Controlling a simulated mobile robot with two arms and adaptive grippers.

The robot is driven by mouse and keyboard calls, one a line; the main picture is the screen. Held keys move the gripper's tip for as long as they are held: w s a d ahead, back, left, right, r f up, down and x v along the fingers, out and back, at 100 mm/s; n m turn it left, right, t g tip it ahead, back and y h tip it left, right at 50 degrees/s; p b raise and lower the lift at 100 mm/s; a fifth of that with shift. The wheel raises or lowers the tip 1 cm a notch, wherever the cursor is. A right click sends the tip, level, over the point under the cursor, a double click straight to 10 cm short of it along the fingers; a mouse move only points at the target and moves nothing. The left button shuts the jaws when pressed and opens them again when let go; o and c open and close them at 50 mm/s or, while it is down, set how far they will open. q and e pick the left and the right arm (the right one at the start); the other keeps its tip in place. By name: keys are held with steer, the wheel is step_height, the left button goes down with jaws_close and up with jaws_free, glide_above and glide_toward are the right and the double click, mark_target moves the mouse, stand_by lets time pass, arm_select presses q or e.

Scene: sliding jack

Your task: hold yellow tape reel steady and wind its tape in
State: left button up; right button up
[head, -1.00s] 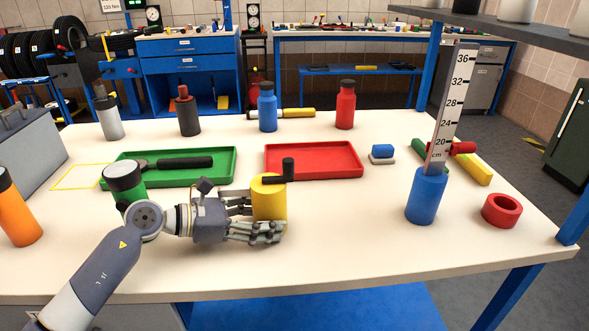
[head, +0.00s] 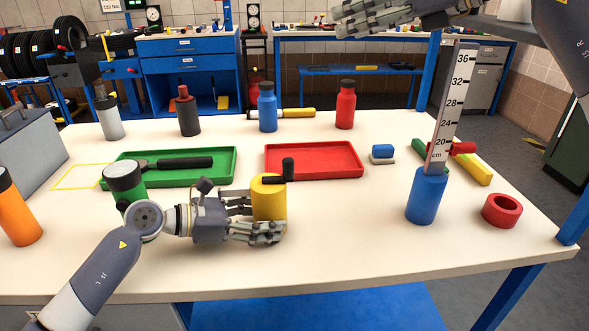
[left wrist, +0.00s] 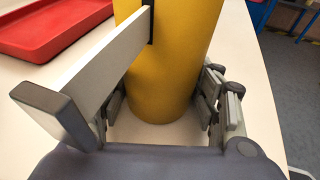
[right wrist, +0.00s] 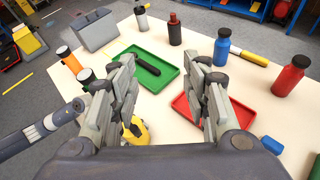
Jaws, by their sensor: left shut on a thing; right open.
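The yellow tape reel (head: 268,205) stands upright on the table near the front, with a black crank handle (head: 288,168) on top. My left gripper (head: 264,218) is shut around its sides. In the left wrist view the reel (left wrist: 172,70) shows between the fingers. A pale flat tape (left wrist: 105,70) sticks out of a black slot in its side and ends in a dark tab (left wrist: 55,108) over the gripper. My right gripper (head: 350,22) is open and empty, high above the table; its fingers (right wrist: 163,75) show spread in the right wrist view.
A green tray (head: 218,170) and a red tray (head: 315,172) lie behind the reel. A blue holder (head: 427,197) with an upright ruler (head: 452,100) and a red ring (head: 501,212) stand to the right. The table front right of the reel is clear.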

steer(key=a+f+n+g+h, duration=0.2)
steer(key=a+f+g+h, duration=0.15)
steer(key=a+f, duration=0.6)
steer(key=g+h, duration=0.3)
steer(key=h, duration=0.1)
glide_above(293, 160)
steer(key=shift+y, duration=0.25)
steer(key=x, duration=0.4)
steer(key=d+x, duration=0.1)
steer(key=x, duration=0.1)
steer(key=shift+s+f, duration=0.35)
steer(key=shift+f, duration=0.05)
steer(key=shift+s+a+f+g, duration=0.1)
steer(key=shift+s+f+g, duration=0.15)
steer(key=shift+f, duration=4.55)
steer(key=c, duration=0.6)
steer(key=shift+w+d+f, duration=0.1)
steer(key=shift+d, duration=0.1)
